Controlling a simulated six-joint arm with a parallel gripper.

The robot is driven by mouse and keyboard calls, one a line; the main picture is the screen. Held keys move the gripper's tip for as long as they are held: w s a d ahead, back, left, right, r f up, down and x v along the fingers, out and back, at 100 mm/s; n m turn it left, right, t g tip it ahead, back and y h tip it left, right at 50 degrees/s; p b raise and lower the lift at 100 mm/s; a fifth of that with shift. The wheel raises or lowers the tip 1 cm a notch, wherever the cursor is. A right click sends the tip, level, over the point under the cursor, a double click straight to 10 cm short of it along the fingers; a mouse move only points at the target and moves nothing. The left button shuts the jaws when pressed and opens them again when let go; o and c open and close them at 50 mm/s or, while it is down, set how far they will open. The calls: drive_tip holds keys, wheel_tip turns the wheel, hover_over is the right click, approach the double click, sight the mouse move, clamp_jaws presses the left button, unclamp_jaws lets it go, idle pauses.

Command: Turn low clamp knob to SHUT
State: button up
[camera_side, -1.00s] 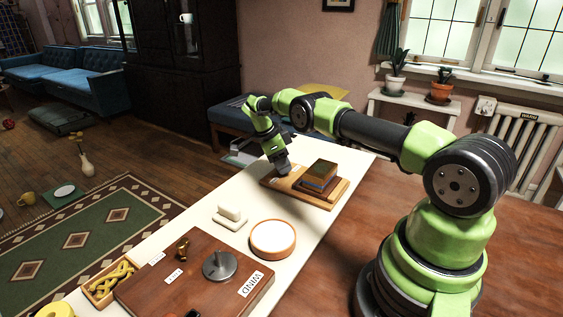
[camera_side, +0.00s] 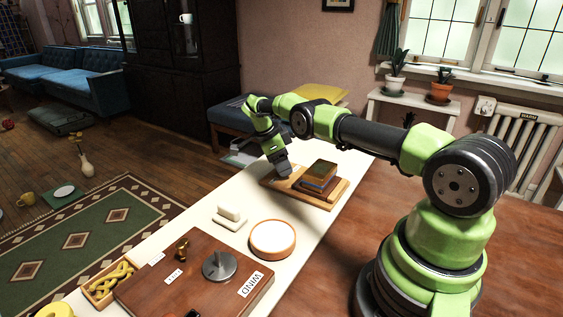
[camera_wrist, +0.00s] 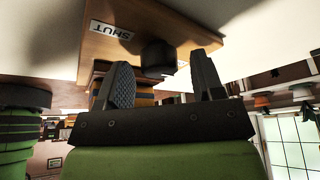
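The low clamp knob (camera_wrist: 158,56) is a dark round knob on the edge of a wooden board (camera_wrist: 150,30), seen close up in the wrist view. A white label reading SHUT (camera_wrist: 112,30) is on the board beside it. My gripper (camera_wrist: 162,62) is open; its two dark fingers stand on either side of the knob, with a visible gap at each side. In the side view my gripper (camera_side: 284,172) points down at the left part of the wooden board (camera_side: 325,202), and it hides the knob there.
A stack of books (camera_side: 318,179) stands on the board, right of my gripper. A round wooden-rimmed dish (camera_side: 272,239) and a white block (camera_side: 229,216) lie nearer on the pale table. A brown panel labelled WIND (camera_side: 215,285) with a grey disc is at the front.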

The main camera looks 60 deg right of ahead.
wheel_tip(320, 180, up, 10)
idle(0.6)
drive_tip(key=s+a+r+n+t+y, duration=0.1)
drive_tip(key=s+a+r+n+t, duration=0.15)
drive_tip(key=a+r+n, duration=0.5)
drive_tip(key=s+a+r+n+t+y, duration=0.1)
drive_tip(key=s+a+r+n+t, duration=0.25)
drive_tip(key=r, duration=0.65)
drive_tip(key=s+a+n+t+y, duration=0.1)
drive_tip(key=s+a+n+t, duration=0.1)
drive_tip(key=s+a+n, duration=0.4)
drive_tip(key=s+a+n+t+y, duration=0.2)
drive_tip(key=s+a+n, duration=0.4)
drive_tip(key=s, duration=0.5)
drive_tip(key=shift+s+a+t, duration=0.3)
drive_tip(key=shift+s+a, duration=0.05)
drive_tip(key=shift+a, duration=0.2)
